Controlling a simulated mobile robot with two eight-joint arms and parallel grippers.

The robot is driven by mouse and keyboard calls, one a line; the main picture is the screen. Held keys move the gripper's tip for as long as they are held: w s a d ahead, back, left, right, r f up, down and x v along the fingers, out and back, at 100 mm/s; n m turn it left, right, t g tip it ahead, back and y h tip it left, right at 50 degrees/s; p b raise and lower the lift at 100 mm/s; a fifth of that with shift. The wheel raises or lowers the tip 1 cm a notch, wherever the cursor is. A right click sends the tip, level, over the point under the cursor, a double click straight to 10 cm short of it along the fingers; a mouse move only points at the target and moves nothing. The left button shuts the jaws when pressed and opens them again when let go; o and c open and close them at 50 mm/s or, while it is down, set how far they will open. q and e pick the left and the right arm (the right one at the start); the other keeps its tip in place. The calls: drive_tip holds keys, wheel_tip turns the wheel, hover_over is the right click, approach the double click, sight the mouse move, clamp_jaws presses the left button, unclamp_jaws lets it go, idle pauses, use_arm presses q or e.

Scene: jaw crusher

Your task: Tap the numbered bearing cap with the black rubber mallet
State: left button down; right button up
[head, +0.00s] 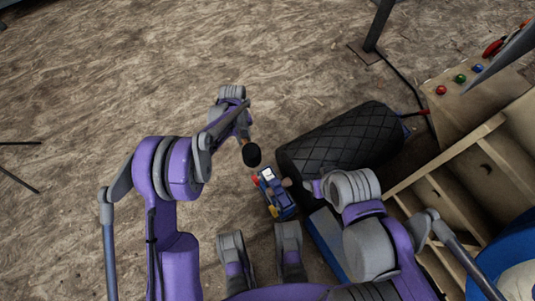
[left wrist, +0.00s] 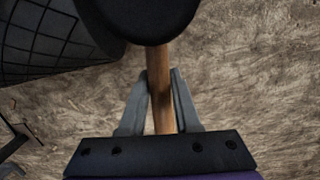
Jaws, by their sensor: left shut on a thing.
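My left gripper (head: 242,137) is shut on the wooden handle (left wrist: 159,95) of the black rubber mallet. It also shows in the left wrist view (left wrist: 161,76), with a finger on each side of the handle. The mallet's round black head (head: 252,155) hangs beyond the fingers, and fills the top of the left wrist view (left wrist: 148,14). I cannot make out a numbered bearing cap in either view. My right arm comes in at the lower right of the head view; its gripper cannot be made out.
A small blue holder (head: 279,203) with red and yellow items lies just below the mallet head. A large dark cylinder with a crosshatched surface (head: 345,143) lies to its right. A beige panel with coloured buttons (head: 465,95) stands at right. Bare ground is open at left.

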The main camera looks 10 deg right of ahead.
use_arm(q)
drive_tip(key=s+d+f+n+p, duration=0.1)
drive_tip(key=s+d+f, duration=0.3)
drive_tip(key=d+f, duration=0.4)
drive_tip(key=shift+s+f, duration=0.25)
drive_tip(key=shift+f, duration=0.15)
wheel_tip(320, 180, down, 9)
drive_tip(key=b, duration=0.8)
wheel_tip(320, 180, up, 5)
drive_tip(key=p, duration=0.3)
drive_tip(key=shift+s, duration=0.1)
drive_tip(key=shift+r, duration=0.1)
